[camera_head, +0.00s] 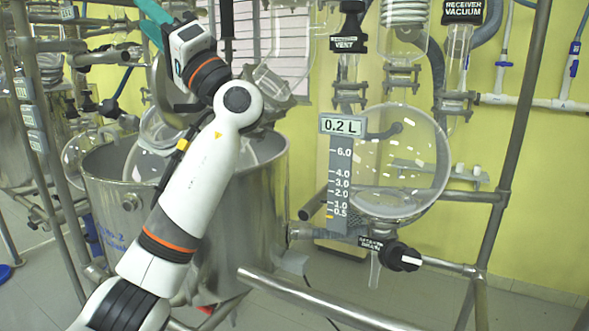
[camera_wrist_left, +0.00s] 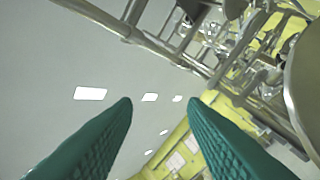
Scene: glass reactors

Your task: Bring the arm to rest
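My left arm (camera_head: 190,185) rises from the lower left in the head view, in front of a steel vessel. My left gripper (camera_head: 150,22) is at the top left, its teal fingers partly cut by the picture's edge. In the left wrist view the two teal fingers of the left gripper (camera_wrist_left: 160,102) stand apart with nothing between them. They point up toward the ceiling (camera_wrist_left: 60,60) and its bright lamps. My right gripper is in neither view.
The open steel vessel (camera_head: 265,200) stands close behind my left arm. A steel frame pole (camera_head: 514,130) and a horizontal rail (camera_head: 310,298) bound the right side.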

